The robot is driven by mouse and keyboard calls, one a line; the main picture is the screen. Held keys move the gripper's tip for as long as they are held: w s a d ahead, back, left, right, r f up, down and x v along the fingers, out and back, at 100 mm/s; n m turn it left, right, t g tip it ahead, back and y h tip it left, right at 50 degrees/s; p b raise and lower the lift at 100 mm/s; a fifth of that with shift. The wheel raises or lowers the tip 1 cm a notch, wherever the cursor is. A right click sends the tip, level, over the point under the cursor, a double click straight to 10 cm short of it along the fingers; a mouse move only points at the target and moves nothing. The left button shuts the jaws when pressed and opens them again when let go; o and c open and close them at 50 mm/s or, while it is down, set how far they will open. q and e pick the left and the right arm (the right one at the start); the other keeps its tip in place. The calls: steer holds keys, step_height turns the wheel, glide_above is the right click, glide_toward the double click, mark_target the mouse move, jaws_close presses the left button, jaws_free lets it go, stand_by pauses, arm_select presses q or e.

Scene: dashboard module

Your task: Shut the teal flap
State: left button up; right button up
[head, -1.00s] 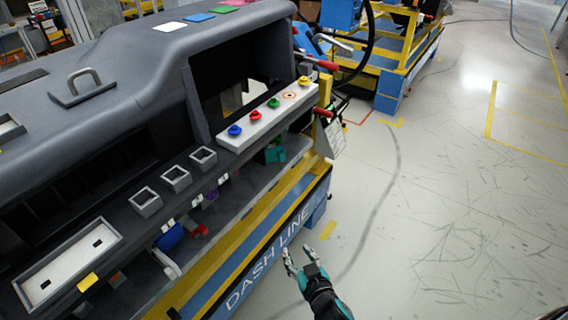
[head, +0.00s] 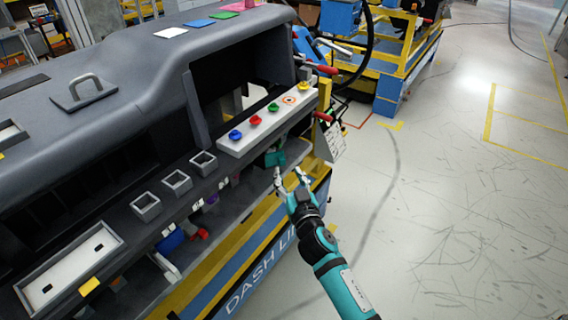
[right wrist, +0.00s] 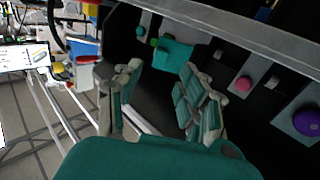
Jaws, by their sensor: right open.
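The teal flap (head: 275,157) sits under the right end of the dashboard module, below the white button panel. It is partly hidden under the overhang, and I cannot tell its exact angle. In the right wrist view the teal flap (right wrist: 176,54) shows just beyond and between my fingers, with a small green piece at its left. My right gripper (head: 290,177) is open and empty, just in front of and a little below the flap in the head view. Its two fingers (right wrist: 161,75) stand apart in the right wrist view. My left gripper is not in view.
The white panel (head: 262,125) with coloured knobs overhangs the flap area. A lower grey shelf (head: 228,203) runs beneath it. A pink knob (right wrist: 243,84) and a purple knob (right wrist: 306,122) show to the right in the wrist view. The floor at right is clear.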

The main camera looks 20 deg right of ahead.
mark_target(283, 162)
steer(key=w, duration=0.5)
jaws_close()
